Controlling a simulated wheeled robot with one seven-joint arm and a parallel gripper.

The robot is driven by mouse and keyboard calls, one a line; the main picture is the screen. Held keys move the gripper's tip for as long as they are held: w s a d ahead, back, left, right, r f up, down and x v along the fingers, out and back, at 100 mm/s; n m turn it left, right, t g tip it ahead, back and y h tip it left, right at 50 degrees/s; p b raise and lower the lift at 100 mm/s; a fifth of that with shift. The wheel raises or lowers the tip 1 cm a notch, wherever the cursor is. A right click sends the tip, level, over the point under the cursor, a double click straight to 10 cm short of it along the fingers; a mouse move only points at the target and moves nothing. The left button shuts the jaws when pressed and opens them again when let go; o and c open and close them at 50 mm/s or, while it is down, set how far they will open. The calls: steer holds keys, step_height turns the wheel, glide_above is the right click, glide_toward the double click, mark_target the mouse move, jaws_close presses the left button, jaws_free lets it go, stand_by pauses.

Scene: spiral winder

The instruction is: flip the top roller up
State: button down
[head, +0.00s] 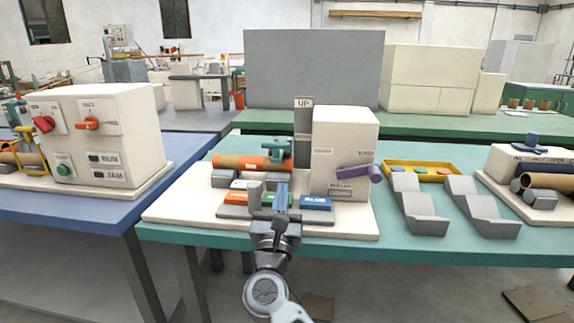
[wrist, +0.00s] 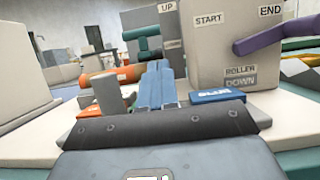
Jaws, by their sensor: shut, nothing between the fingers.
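The winder's cream housing (head: 345,145) stands on a pale base on the teal table. The teal top roller (head: 276,154) lies low over the orange tube (head: 236,162), left of the housing. A grey upright post (head: 303,135) marked UP stands between roller and housing. In the wrist view the housing shows a sign reading ROLLER DOWN (wrist: 241,77). My gripper (head: 282,186) is shut and empty, its blue fingers (wrist: 160,75) pointing forward, in front of the roller and apart from it.
A blue button block (head: 316,203) lies right of my fingers, with green and orange ones to the left. A short grey post (head: 254,195) stands just left. A purple lever (head: 358,172) juts from the housing's right side. Grey angled stands (head: 420,205) are further right.

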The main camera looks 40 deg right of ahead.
mark_target(280, 145)
steer(key=x, duration=1)
steer(key=shift+p, duration=0.4)
steer(key=shift+r, duration=0.15)
